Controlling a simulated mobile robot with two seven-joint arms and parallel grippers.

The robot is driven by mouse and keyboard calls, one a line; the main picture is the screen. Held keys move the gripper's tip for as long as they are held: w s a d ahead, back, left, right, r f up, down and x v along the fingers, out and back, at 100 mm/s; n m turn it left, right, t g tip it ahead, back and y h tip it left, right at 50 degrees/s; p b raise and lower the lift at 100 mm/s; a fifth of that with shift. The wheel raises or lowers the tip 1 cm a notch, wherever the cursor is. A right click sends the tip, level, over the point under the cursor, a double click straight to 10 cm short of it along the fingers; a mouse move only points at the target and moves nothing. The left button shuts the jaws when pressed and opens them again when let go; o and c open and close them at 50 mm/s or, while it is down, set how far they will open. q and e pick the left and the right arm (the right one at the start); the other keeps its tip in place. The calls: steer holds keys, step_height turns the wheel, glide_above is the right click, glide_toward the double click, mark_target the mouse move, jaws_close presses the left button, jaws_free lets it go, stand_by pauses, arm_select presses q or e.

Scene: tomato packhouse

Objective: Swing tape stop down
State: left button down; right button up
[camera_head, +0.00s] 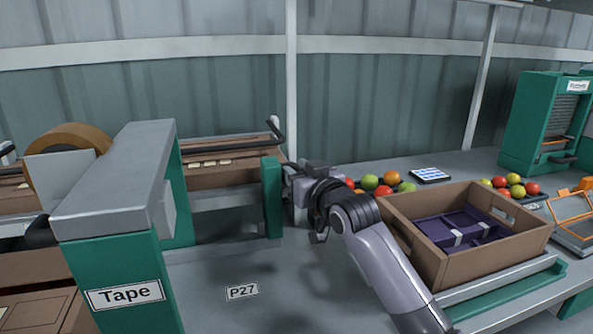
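The tape machine (115,190) stands at the left, a green and grey frame with a "Tape" sign and a large brown tape roll (72,140). To its right is an upright green post (271,196). My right gripper (289,172) is just right of the post's upper part, below the bar's raised end. Its fingers are partly hidden and too small to show whether they touch or grip anything. My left gripper is not clearly seen.
An open cardboard box (425,260) with a purple insert stands right of my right arm. Red, orange and green tomatoes (378,184) lie behind it, near a tablet (430,175). A green machine (545,120) is at the back right. The grey surface around the "P27" label (242,291) is clear.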

jaws_close()
steer(key=s+t+b, duration=0.1)
steer(key=s+y+b, duration=0.1)
steer(key=s+t, duration=0.1)
steer(key=shift+s+d+f+n+t+b, duration=0.1)
steer(key=shift+d+f+n+t+b, duration=0.1)
steer(key=shift+d+n+t+b, duration=0.15)
jaws_free()
steer(key=shift+s, duration=0.1)
steer(key=v, duration=0.7)
